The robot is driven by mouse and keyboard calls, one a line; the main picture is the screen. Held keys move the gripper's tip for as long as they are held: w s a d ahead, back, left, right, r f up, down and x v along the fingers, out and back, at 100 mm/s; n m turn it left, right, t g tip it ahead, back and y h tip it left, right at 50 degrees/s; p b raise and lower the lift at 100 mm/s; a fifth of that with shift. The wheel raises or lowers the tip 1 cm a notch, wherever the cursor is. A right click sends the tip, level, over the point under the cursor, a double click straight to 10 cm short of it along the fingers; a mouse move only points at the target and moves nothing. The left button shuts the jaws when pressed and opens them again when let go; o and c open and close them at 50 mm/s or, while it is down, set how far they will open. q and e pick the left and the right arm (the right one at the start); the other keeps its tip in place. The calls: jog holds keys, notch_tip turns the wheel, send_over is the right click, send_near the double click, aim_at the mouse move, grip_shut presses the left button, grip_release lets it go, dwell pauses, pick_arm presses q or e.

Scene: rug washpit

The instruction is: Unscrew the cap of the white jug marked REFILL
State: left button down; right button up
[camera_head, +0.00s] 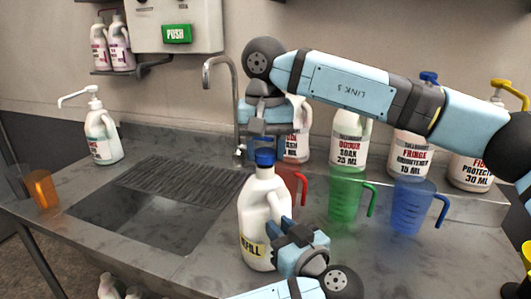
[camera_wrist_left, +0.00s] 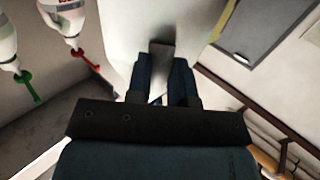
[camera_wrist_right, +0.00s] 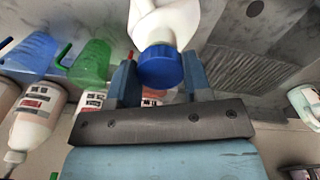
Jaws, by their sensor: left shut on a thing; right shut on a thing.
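The white jug marked REFILL (camera_head: 262,215) stands upright on the steel counter, right of the sink, with its label partly hidden. Its blue cap (camera_head: 265,158) is on the neck. My left gripper (camera_head: 286,232) is shut on the jug's handle at its lower right. The left wrist view shows the fingers (camera_wrist_left: 160,75) close together against the white jug (camera_wrist_left: 140,25). My right gripper (camera_head: 264,148) comes down from above and is shut on the cap. In the right wrist view, the cap (camera_wrist_right: 160,67) sits between the fingers (camera_wrist_right: 160,80).
Red (camera_head: 291,188), green (camera_head: 346,197) and blue (camera_head: 408,205) measuring jugs stand to the right, before several pump bottles on a ledge. The tap (camera_head: 222,75) rises close behind, left of my right gripper. The sink (camera_head: 150,210) is empty. An orange cup (camera_head: 42,190) stands far left.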

aim_at(266, 152)
dwell(0.3)
jog(key=shift+r, duration=2.05)
pick_arm(q)
jog(key=c, duration=0.9)
grip_release()
jog(key=v, duration=1.2)
